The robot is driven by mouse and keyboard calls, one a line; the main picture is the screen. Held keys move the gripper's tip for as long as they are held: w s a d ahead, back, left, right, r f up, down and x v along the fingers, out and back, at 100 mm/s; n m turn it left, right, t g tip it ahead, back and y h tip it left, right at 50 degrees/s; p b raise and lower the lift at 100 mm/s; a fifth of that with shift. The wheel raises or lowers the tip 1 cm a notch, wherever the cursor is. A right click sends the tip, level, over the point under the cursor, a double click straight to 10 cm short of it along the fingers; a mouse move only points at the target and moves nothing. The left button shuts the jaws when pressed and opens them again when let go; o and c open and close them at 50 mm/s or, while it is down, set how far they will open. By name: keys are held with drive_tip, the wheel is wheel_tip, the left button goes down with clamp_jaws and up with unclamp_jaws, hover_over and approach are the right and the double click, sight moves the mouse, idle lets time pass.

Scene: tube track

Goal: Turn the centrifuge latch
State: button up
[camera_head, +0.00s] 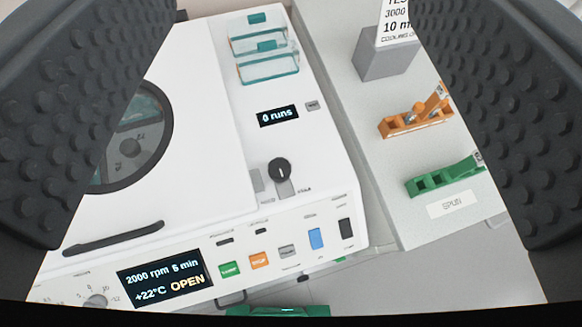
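My gripper (296,110) is open, with its dark studded fingers at the left and right edges and nothing between them. The white centrifuge (215,120) lies below and between the fingers. A round black knob with a white mark (280,170), which looks like the latch, sits on its top right of the lid. The gripper is apart from it. The lid (190,160) looks down, with a round dark window (130,140) and a dark handle bar (113,237). The display (165,278) reads 2000 rpm, 5 min, +22°C, OPEN. The left finger hides part of the lid.
Clear teal-trimmed boxes (265,50) sit on the machine's far top, above a "0 runs" display (278,115). To the right, a grey shelf (415,215) carries an orange rack (415,120), a green rack (440,178) and a grey block (384,55). Coloured buttons line the front panel.

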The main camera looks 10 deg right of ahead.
drive_tip(key=w+f+n+g+p, duration=0.2)
drive_tip(key=w+f+g+p, duration=0.1)
drive_tip(key=w+f, duration=0.3)
drive_tip(key=n+g+p, duration=0.8)
drive_tip(key=n+g, duration=0.1)
drive_tip(key=g, duration=0.3)
hover_over(280, 167)
wheel_tip(280, 167, down, 24)
drive_tip(key=r, duration=0.1)
wheel_tip(280, 167, down, 13)
drive_tip(key=shift+r, duration=0.1)
drive_tip(key=shift+c, duration=0.3)
